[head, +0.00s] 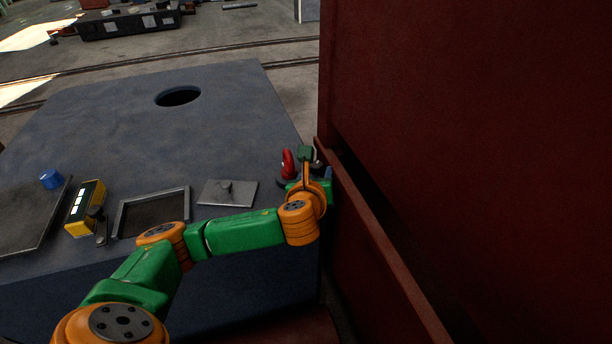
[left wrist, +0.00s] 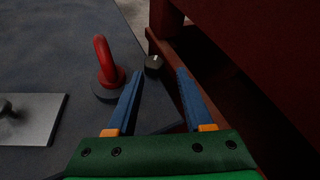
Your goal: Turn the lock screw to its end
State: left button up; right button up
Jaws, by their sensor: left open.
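A small black knob with a pale mark (left wrist: 154,65), which looks like the lock screw, stands by the table's corner next to the dark red machine in the left wrist view. My left gripper (left wrist: 160,73) is open, with its two blue fingers apart and nothing held between them. In that view the knob shows just beyond the fingertips, nearer the left finger; I cannot tell whether they touch. In the head view my left gripper (head: 318,165) is at the table's right edge, and my wrist largely hides that spot. My right gripper is not in view.
A red handle on a dark round base (left wrist: 106,66) stands just left of the left finger. The dark red machine wall (head: 460,130) rises close on the right. A grey plate with a knob (head: 240,194), an empty frame (head: 125,217) and a yellow device (head: 84,208) lie to the left.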

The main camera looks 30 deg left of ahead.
aim_at(316, 166)
pick_arm(q)
jog(key=shift+a+f+m, duration=0.35)
jog(key=shift+f+m, duration=0.1)
jog(key=shift+m, duration=0.25)
jog(key=shift+a+m, duration=0.15)
jog(key=shift+m, duration=0.15)
jog(key=shift+w+a+b, duration=0.15)
jog(key=shift+w+b, duration=0.05)
jog(key=shift+b, duration=0.1)
jog(key=b+x, duration=0.1)
jog(key=x, duration=0.4)
jog(key=shift+w+a+f+b, duration=0.1)
jog(key=shift+w+f+b, duration=0.15)
jog(key=shift+w, duration=0.25)
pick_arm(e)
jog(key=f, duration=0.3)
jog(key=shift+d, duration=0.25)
pick_arm(q)
jog(key=shift+c, duration=0.3)
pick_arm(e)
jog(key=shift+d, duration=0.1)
